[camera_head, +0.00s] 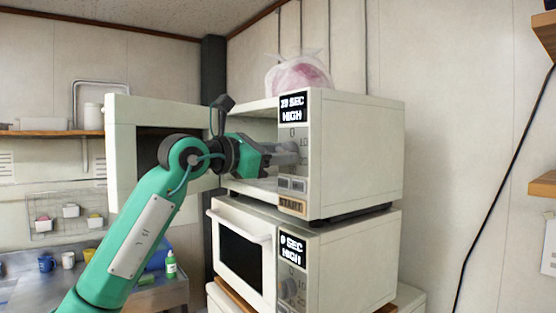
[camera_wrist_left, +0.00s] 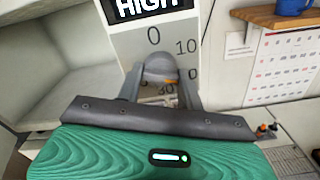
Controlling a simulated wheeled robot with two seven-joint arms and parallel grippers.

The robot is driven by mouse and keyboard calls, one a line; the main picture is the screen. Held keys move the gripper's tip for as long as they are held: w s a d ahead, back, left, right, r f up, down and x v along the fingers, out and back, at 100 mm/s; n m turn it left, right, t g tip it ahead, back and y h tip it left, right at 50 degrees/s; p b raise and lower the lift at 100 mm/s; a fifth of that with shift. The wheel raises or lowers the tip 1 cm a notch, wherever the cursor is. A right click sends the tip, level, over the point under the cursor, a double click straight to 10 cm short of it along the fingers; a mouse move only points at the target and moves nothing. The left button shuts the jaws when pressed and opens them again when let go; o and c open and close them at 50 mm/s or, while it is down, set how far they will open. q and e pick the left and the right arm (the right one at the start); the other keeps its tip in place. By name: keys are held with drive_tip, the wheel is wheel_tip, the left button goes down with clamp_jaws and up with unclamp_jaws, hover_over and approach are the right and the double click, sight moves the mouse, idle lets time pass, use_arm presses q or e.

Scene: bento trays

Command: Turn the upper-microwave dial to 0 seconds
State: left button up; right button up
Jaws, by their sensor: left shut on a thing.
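The upper microwave (camera_head: 365,145) stands on the lower one, with its door (camera_head: 122,165) swung open to the left. Its display (camera_head: 293,108) shows a two-digit number of seconds, which looks like 20 or 39, and HIGH. The left gripper (camera_head: 287,154) is at its control panel. In the left wrist view, the grey dial (camera_wrist_left: 160,68) sits between the two fingers of the left gripper (camera_wrist_left: 160,88), which is shut on it. Marks 0, 10 and 40 show around the dial; other marks are hidden. The right gripper is not in view.
The lower microwave (camera_head: 345,265) has its door shut and its display (camera_head: 291,248) shows 0 SEC HIGH. A wrapped pink item (camera_head: 298,75) sits on top of the upper microwave. START (camera_head: 291,205) is below the dial. A wall calendar (camera_wrist_left: 285,65) hangs to the right.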

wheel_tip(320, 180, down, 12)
drive_tip(key=b, duration=1.1)
use_arm(q)
drive_tip(key=shift+s+r+n+b, duration=0.15)
drive_tip(key=shift+n+b, duration=1.2)
drive_tip(key=shift+n, duration=4.25)
drive_tip(key=shift+r+n+b, duration=0.1)
drive_tip(key=shift+n+b, duration=1.2)
drive_tip(key=shift+n, duration=4.3)
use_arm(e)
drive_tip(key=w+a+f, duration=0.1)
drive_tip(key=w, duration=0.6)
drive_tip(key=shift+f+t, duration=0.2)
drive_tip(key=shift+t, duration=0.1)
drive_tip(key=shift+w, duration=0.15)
use_arm(q)
drive_tip(key=o, duration=1)
drive_tip(key=shift+f, duration=0.1)
